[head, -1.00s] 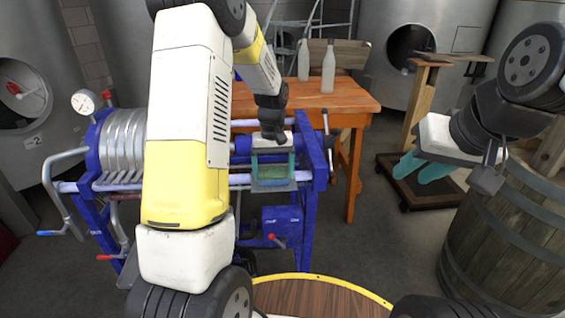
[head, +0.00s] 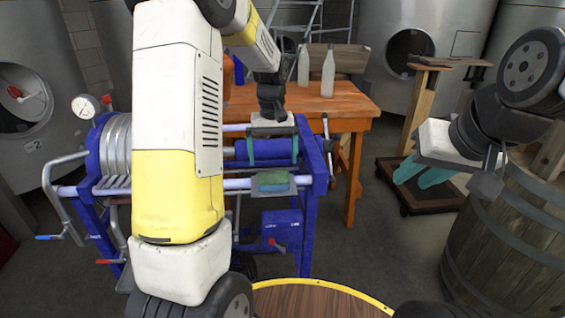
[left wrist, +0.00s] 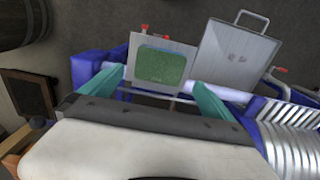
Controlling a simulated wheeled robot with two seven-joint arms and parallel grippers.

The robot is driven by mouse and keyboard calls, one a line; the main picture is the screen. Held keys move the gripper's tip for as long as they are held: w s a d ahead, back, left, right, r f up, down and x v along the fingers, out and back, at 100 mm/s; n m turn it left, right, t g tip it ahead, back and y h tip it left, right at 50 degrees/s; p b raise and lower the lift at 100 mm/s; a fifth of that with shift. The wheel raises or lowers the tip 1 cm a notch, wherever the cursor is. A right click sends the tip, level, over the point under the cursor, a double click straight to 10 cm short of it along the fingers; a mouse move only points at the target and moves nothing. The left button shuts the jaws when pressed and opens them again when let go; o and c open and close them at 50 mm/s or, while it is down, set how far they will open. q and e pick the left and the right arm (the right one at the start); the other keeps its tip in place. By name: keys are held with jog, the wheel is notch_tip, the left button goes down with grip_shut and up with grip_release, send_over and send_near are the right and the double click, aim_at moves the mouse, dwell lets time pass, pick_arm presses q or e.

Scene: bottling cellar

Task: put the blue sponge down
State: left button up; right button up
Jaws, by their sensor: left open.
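The blue sponge (head: 273,181) with a green top lies flat on a small grey plate (head: 262,192) at the front of the blue filter press. In the left wrist view the sponge (left wrist: 161,66) shows its green face on the plate (left wrist: 131,48). My left gripper (head: 273,160) is open above and behind the sponge. Its teal fingers are spread wide and apart from it; they also frame it in the left wrist view (left wrist: 156,80). My right gripper (head: 418,178) hangs at the right, far from the sponge; its finger gap is unclear.
The blue filter press (head: 312,165) has rails, handles and a gauge (head: 83,107). An orange wooden table (head: 345,108) with two pale bottles (head: 328,75) stands behind it. A barrel (head: 510,235) is at the right. Open floor lies between press and barrel.

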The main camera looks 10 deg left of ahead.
aim_at(273, 177)
pick_arm(q)
jog(key=s+r+m+t+h, duration=0.1)
jog(key=s+r+m+t, duration=0.15)
jog(key=s+r, duration=1)
jog(key=s+d+r+m+t+h, duration=0.1)
jog(key=s+d+t, duration=0.1)
jog(key=s, duration=0.9)
jog(key=shift+s+r+t, duration=0.25)
jog(key=shift+s+t, duration=0.15)
jog(key=shift+t, duration=0.45)
jog(key=shift+d, duration=0.1)
